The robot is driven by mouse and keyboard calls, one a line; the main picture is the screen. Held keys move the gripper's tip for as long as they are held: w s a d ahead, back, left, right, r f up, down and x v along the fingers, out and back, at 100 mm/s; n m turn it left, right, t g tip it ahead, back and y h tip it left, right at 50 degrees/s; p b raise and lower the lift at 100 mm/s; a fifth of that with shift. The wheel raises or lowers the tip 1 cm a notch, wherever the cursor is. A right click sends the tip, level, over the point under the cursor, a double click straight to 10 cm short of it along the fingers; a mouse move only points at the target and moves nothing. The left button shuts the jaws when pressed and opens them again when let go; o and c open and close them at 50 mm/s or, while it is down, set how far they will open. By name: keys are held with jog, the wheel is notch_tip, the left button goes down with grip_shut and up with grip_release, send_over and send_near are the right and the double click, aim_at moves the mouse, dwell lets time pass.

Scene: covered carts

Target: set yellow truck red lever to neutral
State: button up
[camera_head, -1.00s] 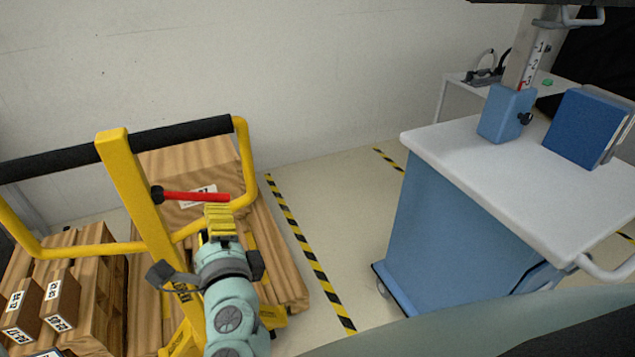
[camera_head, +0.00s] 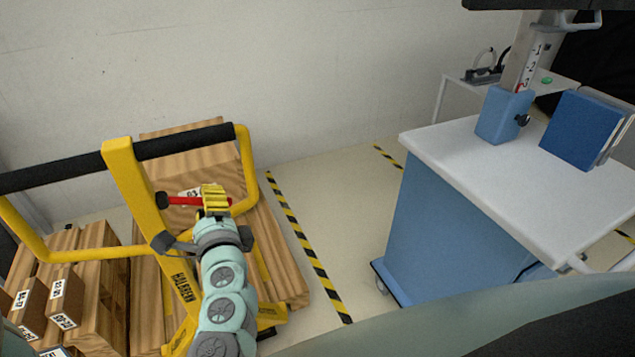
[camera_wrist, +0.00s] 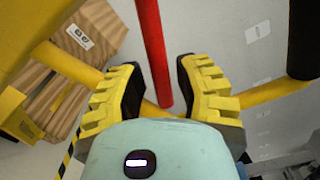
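The yellow pallet truck (camera_head: 137,195) stands at the left, its handle frame topped by a black grip bar. Its red lever (camera_head: 184,201) sticks out to the right from a black pivot on the yellow post, roughly level.
Wooden crates and labelled boxes (camera_head: 65,300) sit around the truck at the lower left. The yellow frame loop (camera_head: 245,165) passes close to the right of my gripper. A blue cart with a white top (camera_head: 470,160) stands at the right, with striped floor tape (camera_head: 310,250) between.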

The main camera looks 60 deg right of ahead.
grip_shut()
jog(key=shift+s, duration=0.1)
jog(key=shift+s+d+r+n+b, duration=0.15)
jog(key=shift+r+n+b, duration=0.3)
jog(key=shift+r+n, duration=0.5)
jog(key=shift+s+d+r+n+b, duration=0.15)
jog(key=shift+r+n+b, duration=0.35)
jog(key=shift+n, duration=0.75)
jog(key=shift+w, duration=0.15)
jog(key=shift+c, duration=0.4)
grip_release()
